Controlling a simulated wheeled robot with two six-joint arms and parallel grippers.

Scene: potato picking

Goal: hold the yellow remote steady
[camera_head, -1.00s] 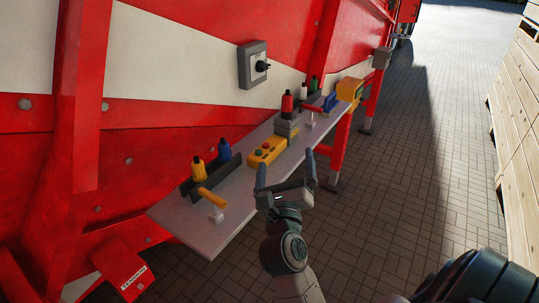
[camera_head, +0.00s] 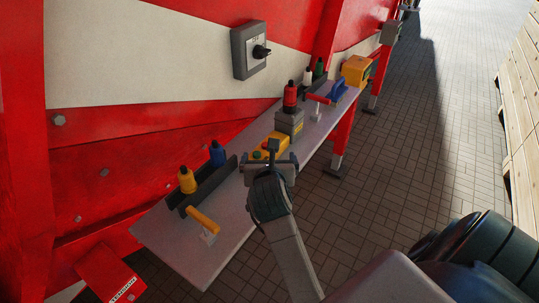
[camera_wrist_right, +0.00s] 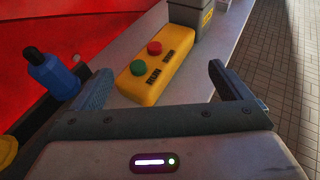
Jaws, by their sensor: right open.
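The yellow remote (camera_head: 278,144), with one red and one green button, lies on the grey shelf (camera_head: 180,262). In the head view my right gripper and wrist cover part of it. In the right wrist view the remote (camera_wrist_right: 155,67) lies ahead, with its near end between the lines of the two fingers. My right gripper (camera_head: 268,160) is open and empty. Its fingers (camera_wrist_right: 160,85) stand apart on either side of the remote's near end, and I cannot tell whether either touches it. My left gripper is not in view.
Blue (camera_head: 217,154) and yellow (camera_head: 187,180) bottles stand in a dark holder near the shelf's front. A yellow-handled tool (camera_head: 202,219) lies nearby. Beyond the remote are a grey box (camera_head: 289,122) with a red bottle (camera_head: 290,97) and a red-handled tool (camera_head: 317,99). A red machine wall borders the shelf.

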